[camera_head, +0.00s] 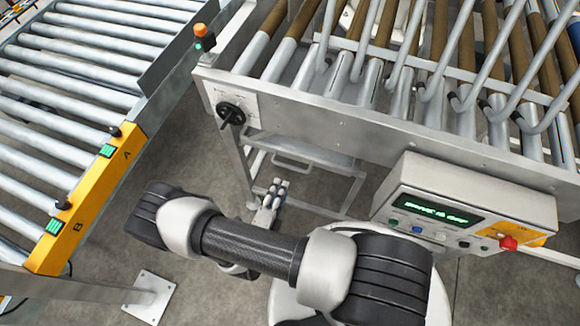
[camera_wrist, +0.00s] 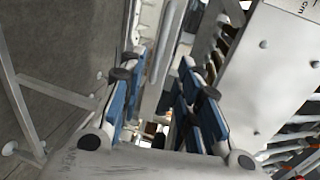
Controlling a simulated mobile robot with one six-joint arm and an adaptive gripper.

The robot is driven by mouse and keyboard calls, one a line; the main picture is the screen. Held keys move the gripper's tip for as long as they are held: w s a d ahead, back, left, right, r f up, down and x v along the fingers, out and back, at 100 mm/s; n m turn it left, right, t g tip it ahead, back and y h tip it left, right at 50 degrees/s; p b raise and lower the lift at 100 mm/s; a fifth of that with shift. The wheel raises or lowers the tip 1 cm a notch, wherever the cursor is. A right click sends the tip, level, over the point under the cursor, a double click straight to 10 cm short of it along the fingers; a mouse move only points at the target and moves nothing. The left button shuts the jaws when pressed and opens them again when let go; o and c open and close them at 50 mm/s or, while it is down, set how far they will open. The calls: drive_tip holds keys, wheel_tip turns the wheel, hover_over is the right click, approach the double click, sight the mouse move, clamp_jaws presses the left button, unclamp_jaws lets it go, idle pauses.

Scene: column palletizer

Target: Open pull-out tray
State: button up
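The pull-out tray (camera_head: 318,152) is a grey metal panel under the roller machine in the head view, with a thin bar handle (camera_head: 290,163) along its lower front edge. It looks pushed in under the frame. My gripper (camera_head: 275,187) is just below the handle in the head view, pointing toward it. In the wrist view the two blue-padded fingers of my gripper (camera_wrist: 163,100) are spread apart with a gap between them. A pale bar (camera_wrist: 168,42) shows beyond and between the fingertips; I cannot tell whether it is the handle. No contact is visible.
A control box (camera_head: 460,205) with a green display and red button is at right. A roller conveyor (camera_head: 60,120) with a yellow panel (camera_head: 85,205) is at left. Bare floor lies between.

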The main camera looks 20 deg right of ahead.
sight(290, 166)
drive_tip(key=b+x, duration=0.2)
drive_tip(key=x, duration=0.9)
clamp_jaws()
idle(0.5)
